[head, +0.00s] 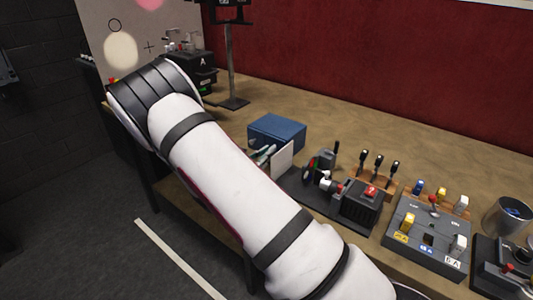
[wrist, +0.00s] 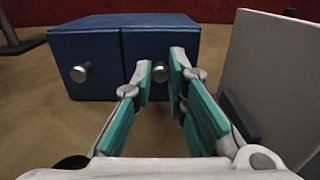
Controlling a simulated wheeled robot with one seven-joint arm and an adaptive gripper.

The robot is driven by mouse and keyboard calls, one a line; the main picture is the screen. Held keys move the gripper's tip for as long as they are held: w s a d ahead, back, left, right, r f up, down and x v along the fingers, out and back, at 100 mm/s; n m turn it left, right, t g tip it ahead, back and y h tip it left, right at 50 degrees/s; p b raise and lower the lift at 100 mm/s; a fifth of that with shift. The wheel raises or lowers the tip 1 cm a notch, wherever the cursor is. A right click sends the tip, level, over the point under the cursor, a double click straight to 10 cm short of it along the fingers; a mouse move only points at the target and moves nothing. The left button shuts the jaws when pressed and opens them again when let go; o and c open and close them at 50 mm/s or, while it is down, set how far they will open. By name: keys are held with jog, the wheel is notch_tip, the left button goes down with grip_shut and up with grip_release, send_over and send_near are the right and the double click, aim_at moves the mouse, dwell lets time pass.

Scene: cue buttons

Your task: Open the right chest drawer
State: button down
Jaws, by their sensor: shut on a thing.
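The blue chest (wrist: 110,40) stands on the table and has two drawers side by side, each with a round metal knob. It also shows in the head view (head: 280,130), just beyond my arm. The left drawer's knob (wrist: 78,73) is free. The right drawer's knob (wrist: 160,67) sits between the teal-padded fingers of my gripper (wrist: 160,76), which is shut on it. The right drawer front (wrist: 134,46) looks about level with the left one. In the head view my arm hides most of the gripper.
A pale upright panel (wrist: 275,75) stands close to the right of my gripper. To the right on the table are a black device with a red button (head: 370,192), a grey switch box (head: 430,235) and a metal cup (head: 508,215). A thin stand (head: 230,65) is behind.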

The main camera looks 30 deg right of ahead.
jog(key=p+v, duration=0.1)
jog(key=v, duration=0.7)
jog(key=shift+s+a, duration=0.15)
jog(key=shift+a, duration=0.15)
jog(key=c, duration=1.6)
grip_release()
jog(key=v, duration=1.2)
jog(key=shift+f, duration=0.1)
